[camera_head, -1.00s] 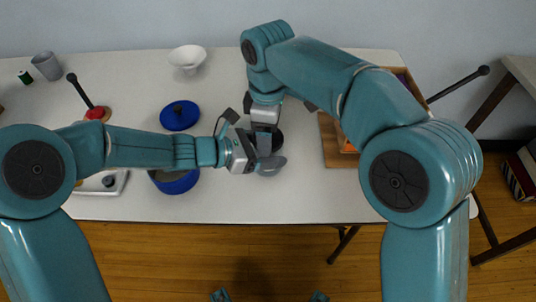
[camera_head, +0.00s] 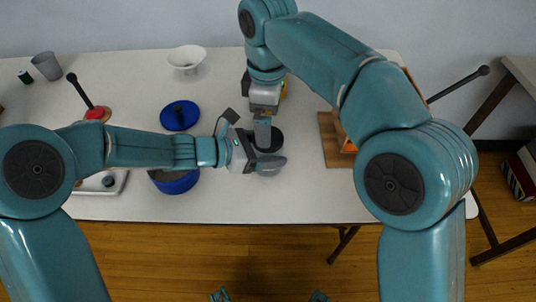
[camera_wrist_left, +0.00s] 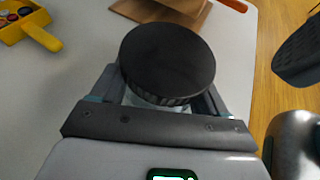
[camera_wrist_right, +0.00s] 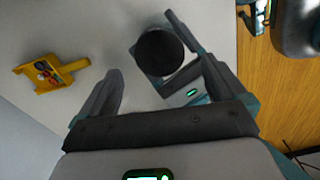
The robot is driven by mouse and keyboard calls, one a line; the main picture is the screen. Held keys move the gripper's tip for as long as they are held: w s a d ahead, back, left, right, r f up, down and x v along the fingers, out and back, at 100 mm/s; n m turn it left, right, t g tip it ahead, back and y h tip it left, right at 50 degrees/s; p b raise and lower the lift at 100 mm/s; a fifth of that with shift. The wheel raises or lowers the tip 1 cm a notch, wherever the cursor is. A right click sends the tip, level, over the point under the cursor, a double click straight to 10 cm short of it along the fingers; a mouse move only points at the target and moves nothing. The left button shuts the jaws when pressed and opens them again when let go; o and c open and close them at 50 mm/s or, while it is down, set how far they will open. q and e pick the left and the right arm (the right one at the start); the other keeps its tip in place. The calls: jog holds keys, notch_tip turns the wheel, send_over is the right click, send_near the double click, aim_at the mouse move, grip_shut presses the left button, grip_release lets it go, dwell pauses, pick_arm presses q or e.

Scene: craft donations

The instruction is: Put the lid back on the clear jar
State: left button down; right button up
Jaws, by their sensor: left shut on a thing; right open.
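The clear jar (camera_wrist_left: 130,98) stands on the table and is mostly hidden; a pale strip of it shows under the black ribbed lid in the left wrist view. The black lid (camera_wrist_left: 167,62) rests on top of the jar and looks level; I cannot tell how tightly it is seated. It also shows in the head view (camera_head: 275,138) and the right wrist view (camera_wrist_right: 160,52). My left gripper (camera_head: 266,158) is shut around the jar, below the lid. My right gripper (camera_head: 263,122) is open and empty, above and behind the lid, apart from it.
A yellow tray (camera_wrist_right: 45,72) with small round items lies behind the jar. A blue pot (camera_head: 175,183) and blue lid (camera_head: 180,115) are to the left, and a white bowl (camera_head: 187,58) at the back. A wooden board (camera_head: 332,150) lies right. The table's front edge is near.

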aim_at(268, 153)
jog(key=shift+c, duration=0.4)
jog(key=shift+r, duration=0.1)
jog(key=r+n, duration=0.1)
jog(key=n, duration=0.1)
jog(key=shift+w+r+n, duration=0.1)
jog(key=shift+r+n, duration=0.05)
jog(key=shift+n, duration=0.15)
notch_tip(268, 153, up, 2)
jog(key=n, duration=0.4)
jog(key=shift+f, duration=4)
